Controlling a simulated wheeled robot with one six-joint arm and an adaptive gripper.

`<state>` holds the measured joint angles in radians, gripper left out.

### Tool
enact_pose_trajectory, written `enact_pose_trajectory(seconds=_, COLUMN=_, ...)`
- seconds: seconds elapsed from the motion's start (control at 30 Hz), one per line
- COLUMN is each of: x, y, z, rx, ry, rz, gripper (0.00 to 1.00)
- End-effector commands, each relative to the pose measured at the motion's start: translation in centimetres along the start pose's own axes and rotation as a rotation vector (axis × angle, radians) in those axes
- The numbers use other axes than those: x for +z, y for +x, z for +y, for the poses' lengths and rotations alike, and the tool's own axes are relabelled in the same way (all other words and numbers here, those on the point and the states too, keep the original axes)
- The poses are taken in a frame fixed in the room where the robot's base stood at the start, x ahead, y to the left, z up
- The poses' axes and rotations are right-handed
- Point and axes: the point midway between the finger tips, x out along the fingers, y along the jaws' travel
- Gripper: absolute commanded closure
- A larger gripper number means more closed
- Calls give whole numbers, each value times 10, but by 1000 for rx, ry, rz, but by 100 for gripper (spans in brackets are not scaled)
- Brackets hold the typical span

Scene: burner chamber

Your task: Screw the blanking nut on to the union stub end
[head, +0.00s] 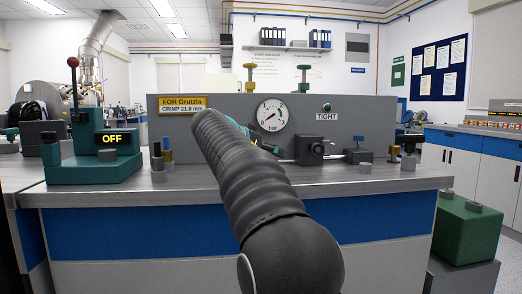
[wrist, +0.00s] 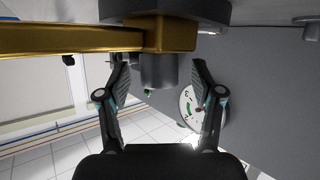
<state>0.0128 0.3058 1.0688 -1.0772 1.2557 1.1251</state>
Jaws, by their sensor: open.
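My gripper (wrist: 159,72) is open in the wrist view, one finger on each side of a short grey cylinder (wrist: 158,72). Gaps show between the cylinder and both fingers. The cylinder sits against a brass-coloured block (wrist: 168,34) with a long bar running left. I cannot tell whether this cylinder is the blanking nut or the stub end. In the head view my sleeved arm hides most of the gripper. The blanking nut cannot be singled out.
A round gauge (head: 271,115) is on the panel and also shows in the wrist view (wrist: 187,106). A green press-like device (head: 95,150) reading OFF stands at left. Small posts (head: 167,152) and a dark stand (head: 409,150) occupy the bench (head: 110,192).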

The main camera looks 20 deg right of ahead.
Motion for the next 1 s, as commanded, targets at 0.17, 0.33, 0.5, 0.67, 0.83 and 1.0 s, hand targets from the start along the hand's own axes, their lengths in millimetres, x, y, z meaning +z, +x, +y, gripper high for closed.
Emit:
enact_pose_trajectory(seconds=0.17, x=0, y=3, z=0, rx=0, ry=0, rz=0, gripper=34)
enact_pose_trajectory(seconds=0.33, x=0, y=3, z=0, rx=0, ry=0, rz=0, gripper=39)
enact_pose_trajectory(seconds=0.5, x=0, y=2, z=0, rx=0, ry=0, rz=0, gripper=81)
enact_pose_trajectory(seconds=0.67, x=0, y=2, z=0, rx=0, ry=0, rz=0, gripper=98)
enact_pose_trajectory(seconds=0.83, x=0, y=2, z=0, rx=0, ry=0, rz=0, gripper=100)
enact_pose_trajectory(seconds=1.0, x=0, y=2, z=0, rx=0, ry=0, rz=-1, gripper=100)
